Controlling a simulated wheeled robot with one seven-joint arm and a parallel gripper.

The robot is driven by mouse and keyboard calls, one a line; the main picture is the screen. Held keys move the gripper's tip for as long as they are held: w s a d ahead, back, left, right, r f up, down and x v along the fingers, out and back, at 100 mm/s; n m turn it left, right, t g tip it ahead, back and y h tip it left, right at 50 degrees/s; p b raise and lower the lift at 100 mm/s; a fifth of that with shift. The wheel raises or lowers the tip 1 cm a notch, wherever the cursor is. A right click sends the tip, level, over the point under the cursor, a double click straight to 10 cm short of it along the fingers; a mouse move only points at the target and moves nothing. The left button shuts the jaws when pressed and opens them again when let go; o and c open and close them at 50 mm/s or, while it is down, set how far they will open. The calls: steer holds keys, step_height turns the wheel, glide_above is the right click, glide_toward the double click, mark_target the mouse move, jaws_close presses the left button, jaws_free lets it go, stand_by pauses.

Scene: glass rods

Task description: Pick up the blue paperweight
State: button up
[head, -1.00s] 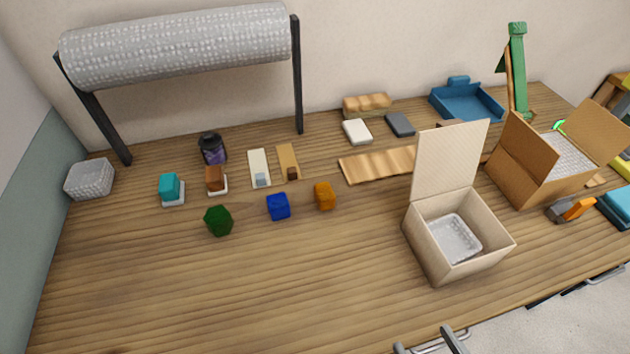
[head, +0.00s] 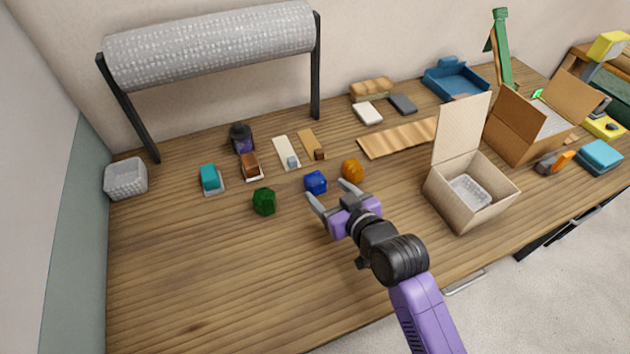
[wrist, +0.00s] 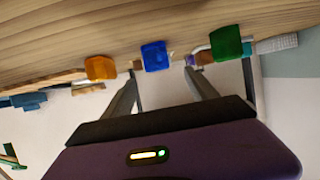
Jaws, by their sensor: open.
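The blue paperweight (head: 316,182) is a small faceted block on the wooden table in the head view, between a green paperweight (head: 264,201) and an orange one (head: 352,170). It also shows in the wrist view (wrist: 155,56), between and beyond the fingers. My gripper (head: 331,192) is open and empty, with its fingers pointing toward the blue paperweight. One fingertip is near its lower left side and the other lies to its right, near the orange one. I cannot tell the exact gap or height.
An open cream box (head: 470,205) stands to the right, with a brown box (head: 530,125) behind it. Small blocks on plates and a dark purple jar (head: 241,138) stand behind the paperweights. The table's front left is clear.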

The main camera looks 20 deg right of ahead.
mark_target(316, 179)
steer(key=p+x, duration=0.1)
steer(key=x, duration=0.5)
steer(key=shift+w+d+r, duration=0.1)
steer(key=shift+w+d, duration=0.05)
steer(key=shift+w, duration=0.15)
steer(key=shift+w+f, duration=0.35)
steer(key=shift+w, duration=0.3)
jaws_close()
